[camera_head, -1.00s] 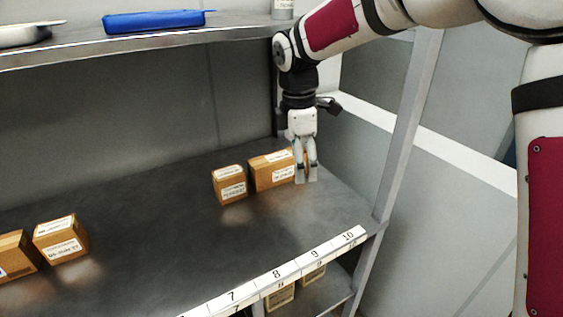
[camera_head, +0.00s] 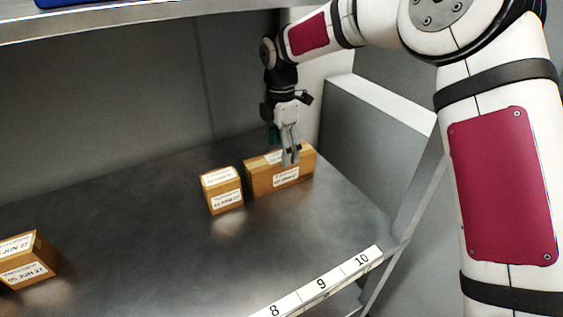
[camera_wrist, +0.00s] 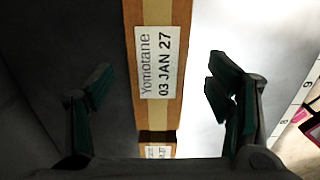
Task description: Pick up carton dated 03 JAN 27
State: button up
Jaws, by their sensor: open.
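The carton labelled 03 JAN 27 (camera_wrist: 148,112) lies between my open fingers in the wrist view, its white label reading "Yomotane 03 JAN 27". In the head view, my gripper (camera_head: 289,160) is over a long brown carton (camera_head: 265,181) at the right of the shelf, partly in front of it. In the wrist view my gripper (camera_wrist: 165,95) shows a finger on each side of the carton, with gaps at both sides. Whether the fingertips are below the carton's top cannot be told.
A smaller brown carton (camera_head: 222,190) stands just left of the long one. Another carton (camera_head: 28,260) stands at the far left. A numbered strip (camera_head: 321,284) runs along the shelf's front edge. An upper shelf (camera_head: 120,22) is overhead. The shelf between the cartons is clear.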

aim_at(281, 168)
notch_tip(281, 168, down, 7)
jog(key=shift+w+f, duration=0.15)
jog(key=c, duration=1.5)
